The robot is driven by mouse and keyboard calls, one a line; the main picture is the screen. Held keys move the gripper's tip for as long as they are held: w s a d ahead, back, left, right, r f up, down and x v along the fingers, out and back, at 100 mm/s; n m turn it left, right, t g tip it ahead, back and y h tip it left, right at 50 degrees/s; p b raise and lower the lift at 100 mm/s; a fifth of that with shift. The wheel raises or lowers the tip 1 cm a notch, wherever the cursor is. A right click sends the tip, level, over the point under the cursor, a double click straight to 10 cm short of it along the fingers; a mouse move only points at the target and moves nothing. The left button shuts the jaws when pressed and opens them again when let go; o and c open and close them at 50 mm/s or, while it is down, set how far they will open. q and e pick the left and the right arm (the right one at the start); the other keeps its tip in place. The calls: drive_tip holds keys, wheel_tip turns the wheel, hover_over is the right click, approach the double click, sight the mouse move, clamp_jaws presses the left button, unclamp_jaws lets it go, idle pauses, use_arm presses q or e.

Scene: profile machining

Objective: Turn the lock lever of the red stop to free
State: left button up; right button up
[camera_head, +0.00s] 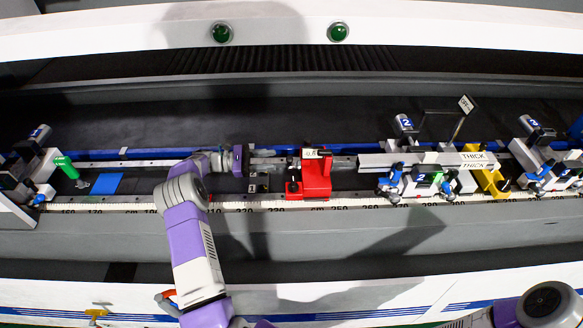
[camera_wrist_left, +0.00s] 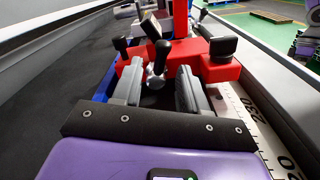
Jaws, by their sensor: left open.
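The red stop (camera_head: 316,180) sits on the rail in the middle of the head view, with a small white label on top. In the left wrist view the red stop (camera_wrist_left: 218,70) is straight ahead. A metal lever with a black knob (camera_wrist_left: 161,52) stands at its near face, probably the lock lever. My left gripper (camera_head: 284,161) comes to the stop from the left. In the wrist view its two grey fingers (camera_wrist_left: 158,82) are open, on either side of the lever. I cannot tell whether they touch it. The lever's setting is not readable. My right gripper is not in view.
A ruler scale (camera_head: 240,206) runs along the rail's front. Right of the stop stand a clamp (camera_head: 404,125) and a white bar with a THICK sign (camera_head: 474,156). A blue plate (camera_head: 107,183) lies left. Other black knobs (camera_wrist_left: 122,46) rise close to my fingers.

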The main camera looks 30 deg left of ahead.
sight(290, 166)
use_arm(q)
drive_tip(key=shift+d+f, duration=0.25)
drive_tip(key=shift+d, duration=0.05)
drive_tip(key=x, duration=0.7)
drive_tip(key=shift+w, duration=0.15)
drive_tip(key=shift+c, duration=0.3)
clamp_jaws()
